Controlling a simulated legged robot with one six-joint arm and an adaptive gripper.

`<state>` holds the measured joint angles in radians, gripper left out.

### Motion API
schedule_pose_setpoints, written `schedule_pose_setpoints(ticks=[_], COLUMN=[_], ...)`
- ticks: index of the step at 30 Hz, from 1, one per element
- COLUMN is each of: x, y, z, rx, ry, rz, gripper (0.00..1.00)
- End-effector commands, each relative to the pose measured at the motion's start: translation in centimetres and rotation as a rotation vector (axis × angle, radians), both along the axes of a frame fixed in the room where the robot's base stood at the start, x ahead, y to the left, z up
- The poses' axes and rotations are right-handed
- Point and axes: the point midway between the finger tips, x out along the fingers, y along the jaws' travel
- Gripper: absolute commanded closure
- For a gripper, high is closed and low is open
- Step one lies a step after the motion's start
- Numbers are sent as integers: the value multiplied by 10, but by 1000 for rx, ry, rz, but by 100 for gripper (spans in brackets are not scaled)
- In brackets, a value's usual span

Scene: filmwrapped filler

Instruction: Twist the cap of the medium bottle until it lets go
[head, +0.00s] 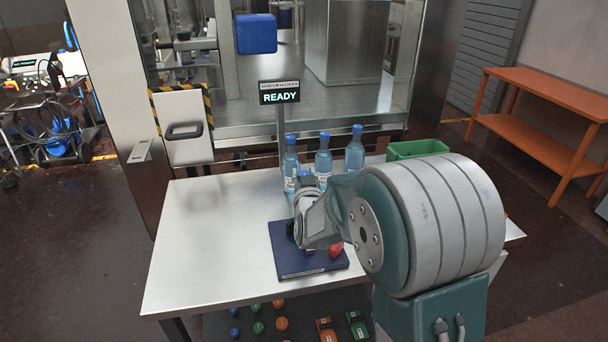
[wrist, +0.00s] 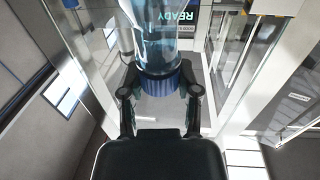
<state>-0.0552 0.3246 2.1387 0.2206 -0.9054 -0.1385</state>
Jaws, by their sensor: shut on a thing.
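In the wrist view a clear blue bottle (wrist: 155,50) with a ribbed blue cap (wrist: 160,82) stands between the fingers of my gripper (wrist: 158,91). The fingers are shut on the cap, one on each side. This view is upside down, so the bottle is upright with its cap on top. In the head view my arm hides most of the gripper and the held bottle. Three blue-capped bottles show at the table's back: left (head: 290,160), middle (head: 323,162) and right (head: 355,152). I cannot tell which size the held one is.
A navy plate (head: 288,258) with a red knob (head: 336,250) lies on the steel table (head: 205,240), partly under my arm. A green bin (head: 417,148) stands at the back right. A READY sign (head: 280,96) rises behind. The table's left side is clear.

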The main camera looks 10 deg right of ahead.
Motion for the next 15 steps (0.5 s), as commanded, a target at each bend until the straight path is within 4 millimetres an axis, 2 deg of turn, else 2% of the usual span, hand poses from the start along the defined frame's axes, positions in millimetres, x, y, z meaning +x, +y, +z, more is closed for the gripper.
schedule_pose_setpoints(ticks=[15], x=[0], y=[0], z=[-1], rx=[1], ry=[3], rz=[47], gripper=[100])
